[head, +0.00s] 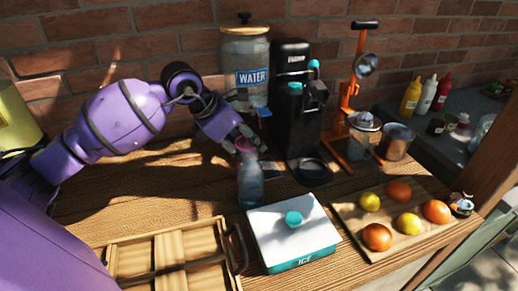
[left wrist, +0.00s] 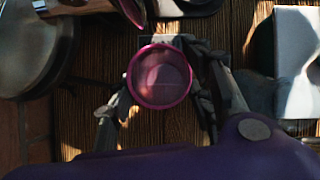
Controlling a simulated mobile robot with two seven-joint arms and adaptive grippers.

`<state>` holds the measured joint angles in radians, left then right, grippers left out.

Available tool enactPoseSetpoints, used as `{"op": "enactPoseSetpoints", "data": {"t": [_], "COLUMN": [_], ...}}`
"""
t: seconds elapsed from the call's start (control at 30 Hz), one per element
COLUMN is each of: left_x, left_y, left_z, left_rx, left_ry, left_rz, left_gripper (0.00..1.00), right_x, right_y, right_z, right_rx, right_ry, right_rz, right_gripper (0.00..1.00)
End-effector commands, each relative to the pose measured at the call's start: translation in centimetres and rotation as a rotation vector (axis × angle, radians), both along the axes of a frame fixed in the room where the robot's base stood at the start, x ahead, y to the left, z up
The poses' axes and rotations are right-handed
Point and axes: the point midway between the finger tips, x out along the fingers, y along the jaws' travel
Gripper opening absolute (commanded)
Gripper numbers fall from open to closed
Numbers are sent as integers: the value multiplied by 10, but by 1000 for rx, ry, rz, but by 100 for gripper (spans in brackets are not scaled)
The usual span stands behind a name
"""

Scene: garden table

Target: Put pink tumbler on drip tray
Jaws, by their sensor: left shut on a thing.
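The pink tumbler (head: 245,144) is held in my left gripper (head: 246,141), in front of the water dispenser (head: 250,78). In the left wrist view the tumbler (left wrist: 160,77) shows its round pink rim from above, between the two fingers of the left gripper (left wrist: 165,85). A flat greyish piece that looks like the drip tray (head: 271,169) lies on the table just right of the gripper, partly hidden. A grey edge shows behind the tumbler in the left wrist view. My right gripper is not in view.
A translucent bottle (head: 250,184) stands close in front of the gripper. The black coffee machine (head: 291,105) is to the right. A white ice box (head: 275,225), a fruit board (head: 420,243) and a wooden crate (head: 110,262) are nearer. The table's left middle is clear.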

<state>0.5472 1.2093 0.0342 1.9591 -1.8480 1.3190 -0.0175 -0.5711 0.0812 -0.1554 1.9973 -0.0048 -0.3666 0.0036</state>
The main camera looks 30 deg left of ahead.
Motion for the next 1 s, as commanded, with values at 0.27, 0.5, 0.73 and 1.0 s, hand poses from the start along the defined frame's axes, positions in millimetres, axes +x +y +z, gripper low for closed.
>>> {"op": "enactPoseSetpoints", "data": {"t": [0.27,0.5,0.73,1.0], "left_x": [31,37,38,37], "left_y": [-19,-24,-23,-23], "left_z": [2,-15,-34,-36], "left_rx": [-1,-2,1,1], "left_ry": [-2,2,-2,0], "left_rz": [-1,-1,-1,-2], "left_gripper": [21,21,21,57], "right_x": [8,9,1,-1], "right_y": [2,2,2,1], "right_z": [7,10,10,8], "right_rx": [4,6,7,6], "right_ry": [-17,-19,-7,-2], "right_rz": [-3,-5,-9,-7], "right_gripper": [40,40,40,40]}}
